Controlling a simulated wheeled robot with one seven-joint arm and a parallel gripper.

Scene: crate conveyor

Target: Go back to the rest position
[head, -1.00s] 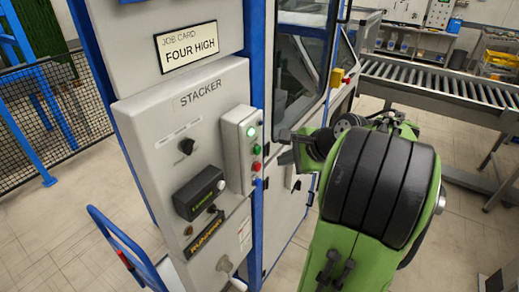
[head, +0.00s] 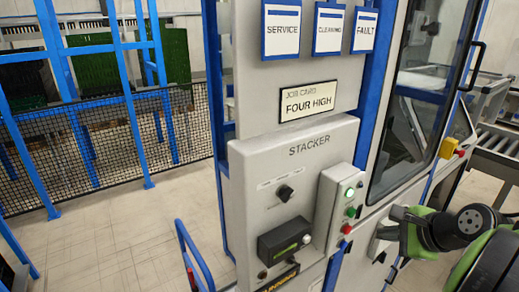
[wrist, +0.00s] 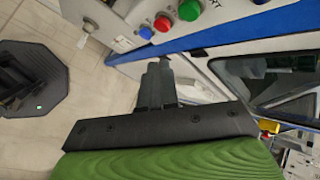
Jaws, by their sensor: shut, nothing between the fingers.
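My gripper (wrist: 160,78) shows in the wrist view with its dark fingers together and nothing between them. It points toward the lower part of the stacker's button box and stays apart from the buttons. In the head view my gripper (head: 388,232) is at the lower right, partly cut from clear sight by its own wrist, in front of the machine side. The stacker panel (head: 290,170) stands to the left of it, with a green-lit button, a green button and a red button (head: 346,229) on its box.
A job card (head: 308,101) reads FOUR HIGH, below service, cleaning and fault cards. A blue handrail (head: 190,255) stands at the panel's lower left. A mesh fence (head: 110,130) lies behind open floor at left. A glass door (head: 415,90) and roller conveyor (head: 490,155) are at right.

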